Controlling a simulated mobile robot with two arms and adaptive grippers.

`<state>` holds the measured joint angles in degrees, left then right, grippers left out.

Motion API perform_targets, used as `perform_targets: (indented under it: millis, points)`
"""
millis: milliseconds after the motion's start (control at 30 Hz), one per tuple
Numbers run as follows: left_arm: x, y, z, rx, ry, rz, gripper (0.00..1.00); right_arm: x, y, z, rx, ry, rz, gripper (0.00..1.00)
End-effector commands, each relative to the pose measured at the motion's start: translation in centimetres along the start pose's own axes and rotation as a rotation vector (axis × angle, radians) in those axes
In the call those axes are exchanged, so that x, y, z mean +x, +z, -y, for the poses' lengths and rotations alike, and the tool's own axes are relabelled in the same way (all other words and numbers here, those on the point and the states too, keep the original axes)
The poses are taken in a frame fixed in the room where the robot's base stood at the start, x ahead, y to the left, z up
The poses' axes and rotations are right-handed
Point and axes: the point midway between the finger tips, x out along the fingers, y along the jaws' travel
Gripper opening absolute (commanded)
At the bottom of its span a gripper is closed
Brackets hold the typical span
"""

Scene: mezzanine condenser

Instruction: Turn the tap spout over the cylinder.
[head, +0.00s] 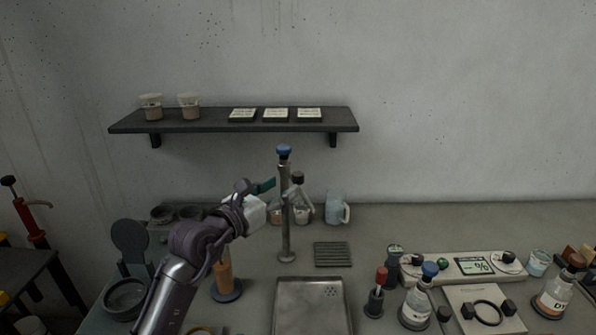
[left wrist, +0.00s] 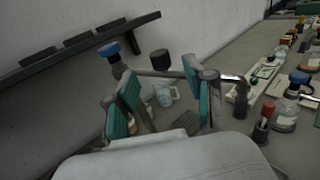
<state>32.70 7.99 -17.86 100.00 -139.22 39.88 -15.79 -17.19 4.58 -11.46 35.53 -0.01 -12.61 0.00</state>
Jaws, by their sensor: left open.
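The tap (head: 286,240) is a thin metal column with a blue knob on top, standing behind the steel sink. Its blue knob also shows in the left wrist view (left wrist: 108,49). In that view its spout (left wrist: 168,73) runs across between the fingers, and its bent end (left wrist: 240,90) shows past the right finger. An amber cylinder (head: 224,272) on a round blue foot stands left of the sink, partly hidden by my left arm. My left gripper (head: 265,187) is open with teal fingertips, close to the tap's upper part. Contact cannot be told. My right gripper is not in view.
A steel sink (head: 312,283) lies in front, with a dark grate (head: 333,254) behind it. A capped bottle (head: 298,190) and a pale blue jug (head: 337,207) stand behind the tap. Flasks and instruments crowd the right. A shelf (head: 235,127) hangs above.

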Motion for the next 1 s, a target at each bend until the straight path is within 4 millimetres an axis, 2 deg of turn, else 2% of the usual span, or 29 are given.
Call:
perform_targets:
  millis: [100,300,500,767,867,1000]
  points:
    - [2.7,0.4,0.0,-0.001,-0.001,0.001,0.54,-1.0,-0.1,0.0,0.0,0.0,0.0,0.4]
    - [5.7,0.2,0.0,0.0,-0.001,0.0,0.54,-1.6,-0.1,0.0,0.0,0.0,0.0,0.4]
    - [6.9,0.1,0.0,0.0,0.0,0.001,0.54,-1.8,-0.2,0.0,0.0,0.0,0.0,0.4]
    - [7.0,0.0,0.0,0.0,0.0,0.002,0.54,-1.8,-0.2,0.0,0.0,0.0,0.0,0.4]
    - [7.0,0.0,0.0,0.0,0.0,0.002,0.4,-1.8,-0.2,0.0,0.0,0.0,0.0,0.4]
    - [7.0,0.0,0.0,0.0,0.0,0.002,0.17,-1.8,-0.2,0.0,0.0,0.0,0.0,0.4]
